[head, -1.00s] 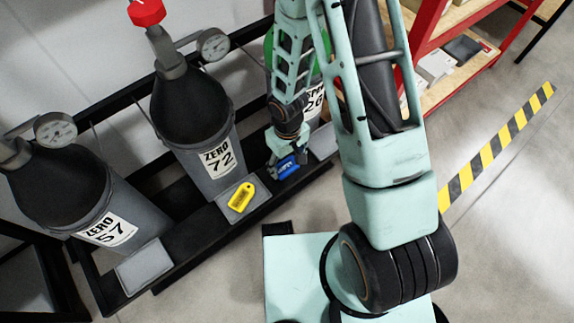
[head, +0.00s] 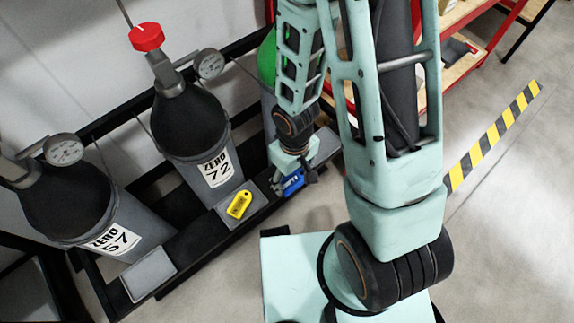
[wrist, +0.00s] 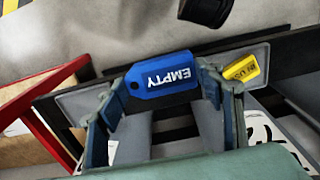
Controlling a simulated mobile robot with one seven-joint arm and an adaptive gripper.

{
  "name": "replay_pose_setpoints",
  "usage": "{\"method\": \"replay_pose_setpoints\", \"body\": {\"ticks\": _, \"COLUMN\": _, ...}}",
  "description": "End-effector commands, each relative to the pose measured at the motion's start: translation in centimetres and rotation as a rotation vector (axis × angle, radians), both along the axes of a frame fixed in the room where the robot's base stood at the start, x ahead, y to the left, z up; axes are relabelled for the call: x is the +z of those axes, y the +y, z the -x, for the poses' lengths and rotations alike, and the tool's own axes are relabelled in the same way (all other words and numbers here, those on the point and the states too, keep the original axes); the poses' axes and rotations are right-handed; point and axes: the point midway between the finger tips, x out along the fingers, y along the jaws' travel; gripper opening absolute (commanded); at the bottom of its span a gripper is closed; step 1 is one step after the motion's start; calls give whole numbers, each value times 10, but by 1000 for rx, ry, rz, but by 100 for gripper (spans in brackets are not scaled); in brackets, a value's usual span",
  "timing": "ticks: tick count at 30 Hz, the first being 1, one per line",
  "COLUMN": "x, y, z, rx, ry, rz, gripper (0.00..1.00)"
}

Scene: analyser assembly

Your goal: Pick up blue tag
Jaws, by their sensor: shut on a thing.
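The blue tag (head: 293,182) shows at my gripper, by the front rail of the cylinder rack. In the wrist view the blue tag (wrist: 160,78) spans the space between the two fingertips and reads EMPTY, upside down. My gripper (head: 292,174) points down from the arm and is shut on the tag; its fingers (wrist: 160,88) press the tag's two ends. The tag appears over the rail between two grey pads; its exact height above the rail is hard to judge.
A yellow tag (head: 239,204) lies on a grey pad left of the blue tag. Cylinders ZERO 72 (head: 215,168) and ZERO 57 (head: 113,240) stand in the black rack. Another grey pad (head: 147,273) is bare. A red shelf (head: 495,38) stands back right; floor in front is clear.

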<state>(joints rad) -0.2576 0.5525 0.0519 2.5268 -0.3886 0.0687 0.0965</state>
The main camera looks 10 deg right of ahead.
Motion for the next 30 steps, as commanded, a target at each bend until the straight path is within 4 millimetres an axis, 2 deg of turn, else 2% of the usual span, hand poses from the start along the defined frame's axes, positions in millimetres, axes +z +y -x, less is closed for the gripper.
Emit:
{"method": "replay_pose_setpoints", "body": {"ticks": 1, "x": 8, "y": 0, "z": 4, "rx": 3, "ry": 4, "rz": 1, "gripper": 39}}
{"method": "replay_pose_setpoints", "body": {"ticks": 8, "x": 18, "y": -6, "z": 20, "rx": 5, "ry": 4, "rz": 4, "gripper": 39}}
{"method": "replay_pose_setpoints", "body": {"ticks": 30, "x": 30, "y": -17, "z": 57, "rx": 1, "ry": 0, "rz": 1, "gripper": 39}}
